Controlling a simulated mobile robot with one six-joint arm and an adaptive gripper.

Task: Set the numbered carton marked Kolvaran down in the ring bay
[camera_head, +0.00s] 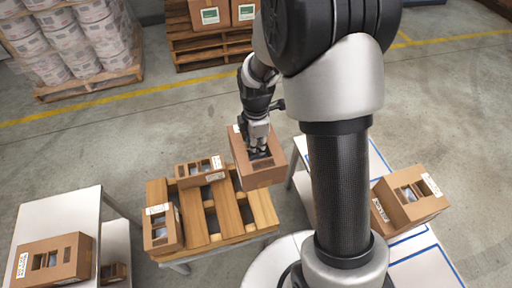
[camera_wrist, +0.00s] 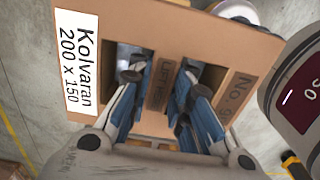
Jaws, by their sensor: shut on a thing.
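The carton marked Kolvaran, 200 x 150 (camera_wrist: 105,28), is a brown box with a white label and printed "No." text in the wrist view. My gripper (camera_wrist: 158,78) has its blue fingers in two openings of the carton's top, shut on the strip between them. In the head view the carton (camera_head: 262,175) hangs from my gripper (camera_head: 258,153) near the right rear corner of the slatted wooden stand (camera_head: 262,208). Blue lines mark areas on the white table (camera_head: 425,262) at the right, partly hidden by my arm. I cannot make out a ring mark there.
Two cartons (camera_head: 162,229) (camera_head: 201,171) stand on the wooden stand. Another carton (camera_head: 408,200) is on the right table, with a further box face beside it. A carton (camera_head: 52,262) sits on the left white table (camera_head: 70,210). Loaded pallets (camera_head: 90,86) stand behind; open floor lies between.

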